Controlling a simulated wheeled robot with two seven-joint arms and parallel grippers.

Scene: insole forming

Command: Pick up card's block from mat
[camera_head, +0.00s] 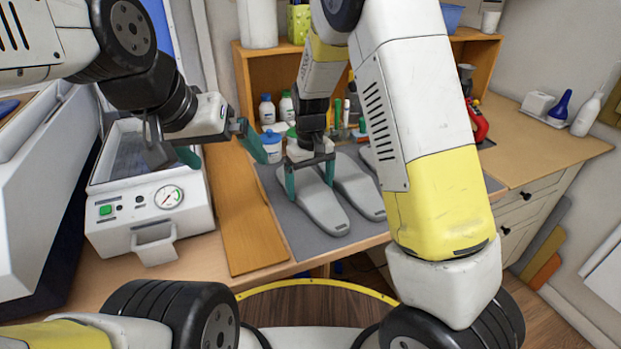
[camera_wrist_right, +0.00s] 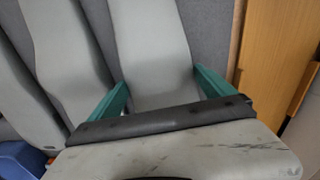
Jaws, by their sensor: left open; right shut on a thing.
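Several grey shoe-sole-shaped blocks lie on the dark grey mat (camera_head: 283,216). My right gripper (camera_head: 310,182) points down at the mat and is shut on the front-left block (camera_head: 323,211), one teal finger on each side of it. In the right wrist view this block (camera_wrist_right: 152,45) sits between the teal fingers; I cannot tell whether it is clear of the mat. A second block (camera_head: 358,190) lies just right of it, with a third (camera_head: 370,158) partly hidden behind my arm. My left gripper (camera_head: 217,152) is open and empty, left of the mat. No card is legible.
A white machine with a pressure gauge (camera_head: 168,197) stands at the left. A wooden board (camera_head: 245,220) lies between it and the mat. Bottles (camera_head: 267,110) and a blue-lidded jar (camera_head: 271,146) stand behind the mat. Bare tabletop (camera_head: 535,150) lies at the right.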

